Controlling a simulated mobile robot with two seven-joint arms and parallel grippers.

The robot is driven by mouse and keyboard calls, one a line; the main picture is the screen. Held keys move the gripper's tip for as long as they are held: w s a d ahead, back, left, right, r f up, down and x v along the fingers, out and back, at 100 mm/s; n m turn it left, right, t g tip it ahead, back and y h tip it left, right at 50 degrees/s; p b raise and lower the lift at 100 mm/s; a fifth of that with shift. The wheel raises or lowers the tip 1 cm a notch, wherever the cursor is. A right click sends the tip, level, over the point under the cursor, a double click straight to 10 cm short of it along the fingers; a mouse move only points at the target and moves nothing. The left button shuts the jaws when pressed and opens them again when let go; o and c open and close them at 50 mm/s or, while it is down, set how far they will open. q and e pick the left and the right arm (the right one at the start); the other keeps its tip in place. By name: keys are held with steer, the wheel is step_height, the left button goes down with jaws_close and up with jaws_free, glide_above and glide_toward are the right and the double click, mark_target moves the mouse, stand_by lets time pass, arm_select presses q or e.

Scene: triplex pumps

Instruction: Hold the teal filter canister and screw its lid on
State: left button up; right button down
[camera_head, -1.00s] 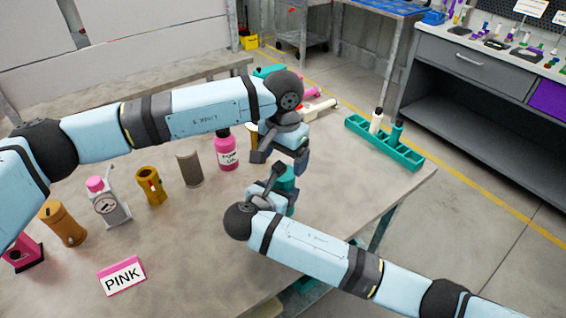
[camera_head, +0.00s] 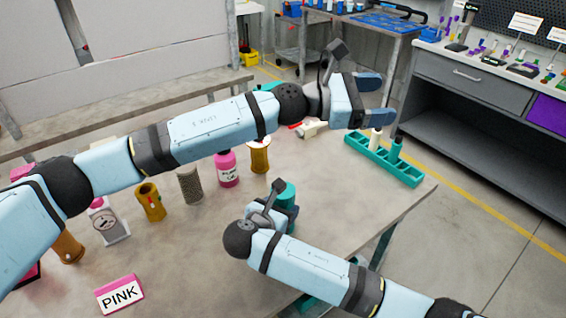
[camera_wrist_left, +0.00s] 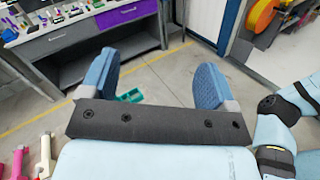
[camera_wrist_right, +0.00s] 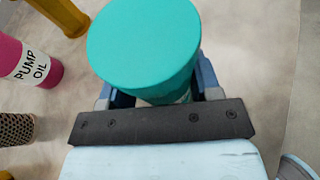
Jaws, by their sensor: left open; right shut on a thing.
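The teal filter canister (camera_head: 290,194) stands upright near the front right of the table. My right gripper (camera_head: 270,207) is shut around its side. In the right wrist view the canister's flat, round teal top (camera_wrist_right: 143,42) fills the upper middle, with a small paler part below it. This top looks like the lid in place, but I cannot tell how tightly it sits. My left gripper (camera_head: 376,98) is open and empty, up and to the right of the canister. The left wrist view shows its two blue fingers (camera_wrist_left: 153,75) wide apart with nothing between them.
A teal rack (camera_head: 362,152) with a white and a teal cylinder stands near the table's right edge. The table's middle is clear.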

arm_select(q)
steer(key=w+a+r+n+t+y, duration=0.25)
steer(key=w+n+t, duration=0.65)
steer(key=n, duration=0.9)
steer(key=w+a+f+n+t+y, duration=0.45)
steer(key=n+y, duration=0.25)
steer(key=n, duration=0.8)
steer(key=s+a+f+n+g+y, duration=0.2)
steer(key=a+f+n+g+y, duration=0.15)
steer(key=f+n, duration=0.2)
steer(key=s+a+f+n+g+y, duration=0.3)
steer(key=f+n+g, duration=0.1)
steer(key=n, duration=0.2)
steer(key=s+a+f+n+g, duration=0.1)
steer(key=s+g, duration=0.1)
steer(key=s, duration=0.1)
steer(key=s+a+f+n+g+y, duration=0.1)
steer(key=s+n+g, duration=0.1)
steer(key=s, duration=0.1)
steer(key=s+a+f+n+g+y, duration=0.1)
steer(key=s+n+g, duration=0.1)
steer(key=shift+s+a+f+g, duration=0.15)
steer(key=shift+s+f+g, duration=0.05)
steer(key=shift+s+g, duration=0.2)
steer(key=shift+s+a+n, duration=0.15)
steer(key=shift+s+n, duration=0.15)
steer(key=shift+n, duration=0.05)
